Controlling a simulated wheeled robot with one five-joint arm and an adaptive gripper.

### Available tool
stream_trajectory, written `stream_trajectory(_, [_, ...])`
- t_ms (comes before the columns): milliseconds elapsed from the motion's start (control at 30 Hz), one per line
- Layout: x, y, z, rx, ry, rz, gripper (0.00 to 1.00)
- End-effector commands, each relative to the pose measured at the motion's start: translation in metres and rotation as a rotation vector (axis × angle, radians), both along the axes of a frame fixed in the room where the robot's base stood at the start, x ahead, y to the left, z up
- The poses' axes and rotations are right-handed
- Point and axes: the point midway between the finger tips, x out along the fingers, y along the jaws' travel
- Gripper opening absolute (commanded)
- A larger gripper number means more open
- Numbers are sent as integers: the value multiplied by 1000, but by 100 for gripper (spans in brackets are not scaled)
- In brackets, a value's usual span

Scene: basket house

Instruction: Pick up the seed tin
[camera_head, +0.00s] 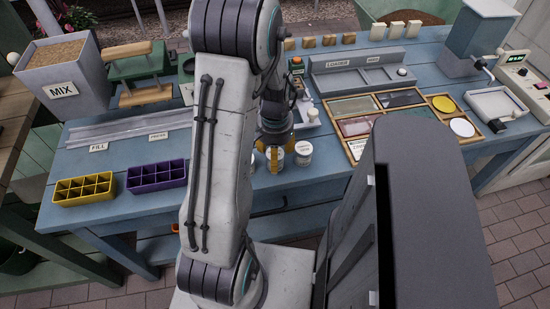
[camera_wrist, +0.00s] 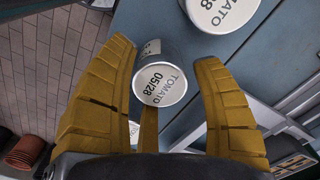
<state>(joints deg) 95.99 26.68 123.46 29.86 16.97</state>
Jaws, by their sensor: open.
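A small white tin (camera_wrist: 160,85) with a lid reading "TOMATO 05/28" lies between the spread yellow fingers of my gripper (camera_wrist: 164,58) in the wrist view. My gripper is open, with gaps on both sides of the tin. In the head view my gripper (camera_head: 277,152) is over the table's front edge and mostly hides this tin. A second white tin (camera_head: 304,154) stands just to its right; its lid, also marked "TOMATO", shows at the top of the wrist view (camera_wrist: 222,10). Both tins are on the blue table.
The blue table (camera_head: 225,182) also holds yellow (camera_head: 83,190) and purple (camera_head: 157,176) seed trays at left. A wooden tray of coloured panels (camera_head: 357,105) and a grey "LOADER" unit (camera_head: 362,74) stand at right. A grey "MIX" bin (camera_head: 65,85) is at far left.

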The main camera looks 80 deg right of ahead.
Motion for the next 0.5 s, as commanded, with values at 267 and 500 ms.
stream_trajectory(267, [0, 0, -8, 0, 0, 0, 60])
stream_trajectory(500, [0, 0, -7, 0, 0, 0, 52])
